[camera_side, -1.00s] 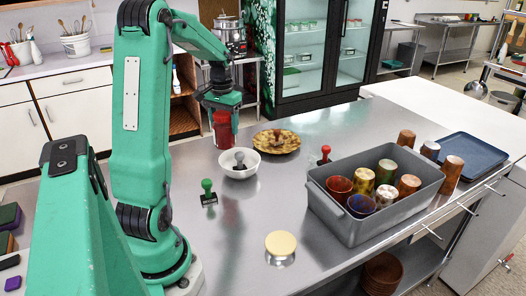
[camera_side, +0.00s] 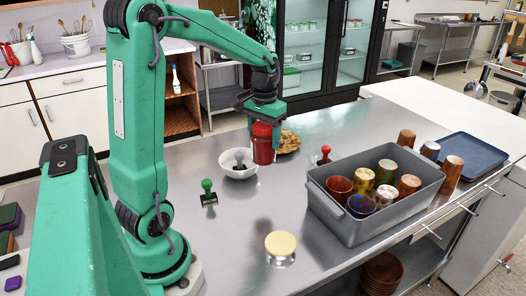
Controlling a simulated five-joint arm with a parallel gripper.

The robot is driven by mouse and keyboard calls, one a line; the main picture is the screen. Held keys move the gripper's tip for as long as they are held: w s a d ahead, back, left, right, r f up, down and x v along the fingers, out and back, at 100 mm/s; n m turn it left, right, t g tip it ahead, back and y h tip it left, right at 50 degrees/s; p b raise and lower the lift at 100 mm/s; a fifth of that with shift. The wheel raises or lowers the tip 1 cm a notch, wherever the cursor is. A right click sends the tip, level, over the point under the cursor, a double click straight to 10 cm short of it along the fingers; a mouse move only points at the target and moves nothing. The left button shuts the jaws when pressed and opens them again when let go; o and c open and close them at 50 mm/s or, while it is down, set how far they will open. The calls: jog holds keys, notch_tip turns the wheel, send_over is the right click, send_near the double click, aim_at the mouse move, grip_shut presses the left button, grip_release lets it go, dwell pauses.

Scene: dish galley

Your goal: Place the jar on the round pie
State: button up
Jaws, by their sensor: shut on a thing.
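My gripper (camera_side: 265,112) is shut on a red jar (camera_side: 263,150) and holds it upright above the steel counter. The jar hangs between the white bowl and the round pie (camera_side: 290,144). The pie is flat and golden-brown with dark patches. It lies on the counter, and its left part is hidden behind the jar. From this one view I cannot tell how high the jar is over the counter.
A white bowl (camera_side: 229,170) with a grey-handled thing in it stands left of the jar. A green-handled stamp (camera_side: 208,193), a red-handled stamp (camera_side: 324,156) and a cream-topped pot (camera_side: 281,246) stand nearby. A grey bin (camera_side: 345,225) of cups is at right.

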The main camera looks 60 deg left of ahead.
jog(key=s+d+r+m, duration=0.1)
jog(key=s+d+m, duration=0.15)
jog(key=d, duration=1.55)
jog(key=s+d+m, duration=0.2)
jog(key=s+d, duration=0.8)
jog(key=d, duration=0.1)
jog(key=shift+s+d+r, duration=0.2)
jog(key=shift+s+d, duration=0.1)
jog(key=shift+d, duration=0.05)
jog(key=shift+a+f, duration=0.1)
jog(key=w+a+f, duration=0.7)
jog(key=a, duration=0.2)
jog(key=shift+w, duration=0.2)
jog(key=shift+f, duration=1.95)
